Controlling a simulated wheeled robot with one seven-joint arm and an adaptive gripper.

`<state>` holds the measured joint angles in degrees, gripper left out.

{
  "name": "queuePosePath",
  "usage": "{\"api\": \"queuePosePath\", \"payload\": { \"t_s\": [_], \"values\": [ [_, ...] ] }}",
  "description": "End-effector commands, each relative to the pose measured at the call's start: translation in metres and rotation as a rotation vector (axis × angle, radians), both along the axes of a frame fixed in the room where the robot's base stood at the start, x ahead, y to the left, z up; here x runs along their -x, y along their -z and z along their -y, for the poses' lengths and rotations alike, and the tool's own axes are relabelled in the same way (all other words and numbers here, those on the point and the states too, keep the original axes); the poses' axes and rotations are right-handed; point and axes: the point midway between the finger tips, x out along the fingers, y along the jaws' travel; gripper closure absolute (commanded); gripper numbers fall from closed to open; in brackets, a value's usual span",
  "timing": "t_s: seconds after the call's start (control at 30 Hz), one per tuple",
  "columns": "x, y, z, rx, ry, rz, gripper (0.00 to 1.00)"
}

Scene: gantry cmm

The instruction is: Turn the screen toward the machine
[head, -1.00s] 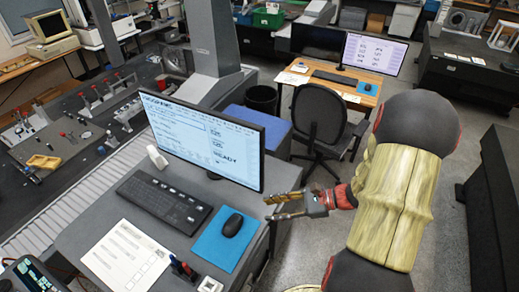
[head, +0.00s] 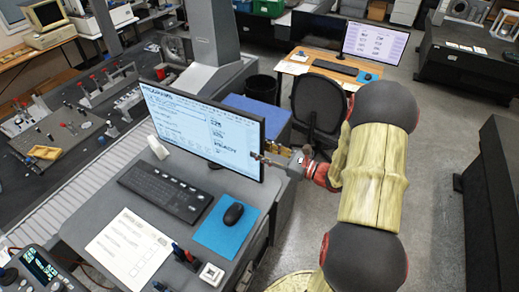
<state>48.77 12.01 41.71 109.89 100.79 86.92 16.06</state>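The screen (head: 203,128) is a wide monitor with a blue-white display, standing on the grey desk at the left of the head view. Its face is turned toward the front of the desk. My gripper (head: 268,158) is at the screen's right edge. A dark fingertip overlaps the front of that edge; the rest of the fingers is partly hidden, and I cannot tell whether they press on the edge. The machine (head: 214,45), with a grey column and a dark table (head: 60,165) carrying fixtures, is behind and left of the screen.
On the desk lie a keyboard (head: 165,191), a mouse (head: 233,213) on a blue mat (head: 218,237), a paper sheet (head: 128,247) and a control box (head: 38,270). An office chair (head: 318,105) stands behind my gripper. Open floor (head: 430,150) is to the right.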

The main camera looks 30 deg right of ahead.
Motion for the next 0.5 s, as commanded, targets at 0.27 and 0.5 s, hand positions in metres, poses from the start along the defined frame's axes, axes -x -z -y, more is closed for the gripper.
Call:
{"api": "queuePosePath", "payload": {
  "t_s": [0.27,0.5],
  "values": [
    [-0.0071,0.0006,-0.0042,0.000,0.001,-0.001,0.65],
    [-0.0067,0.0005,-0.0041,0.001,0.000,-0.001,0.72]
  ]
}}
